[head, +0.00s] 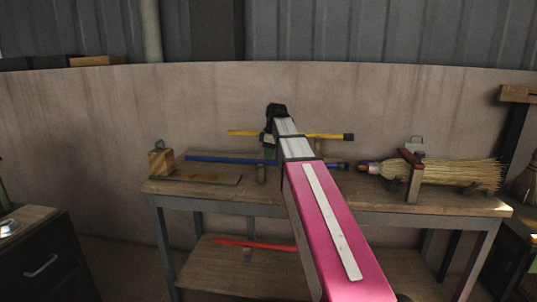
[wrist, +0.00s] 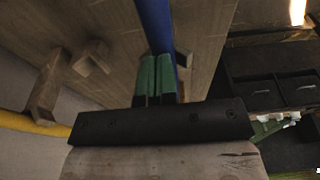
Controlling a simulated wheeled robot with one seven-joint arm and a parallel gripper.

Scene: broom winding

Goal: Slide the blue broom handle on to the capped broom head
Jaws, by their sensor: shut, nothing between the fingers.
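The long blue broom handle (head: 222,159) lies level above the workbench, running left to right on a support. It also shows in the wrist view (wrist: 157,27). The straw broom head (head: 455,173) lies on its side at the bench's right, its narrow end (head: 368,168) facing the handle's right end, with a small gap between them. My gripper (head: 269,154) is by the middle of the handle, partly hidden by my arm. In the wrist view its green fingers (wrist: 157,60) are shut together with nothing between them, and the handle passes close behind them. I cannot tell whether they touch it.
A wooden clamp (head: 412,176) stands by the broom head. A yellow handle (head: 243,133) is racked behind the blue one. A wooden block with a metal ring (head: 160,161) sits at the bench's left. A red handle (head: 254,245) lies on the lower shelf. A dark cabinet (head: 40,262) stands at left.

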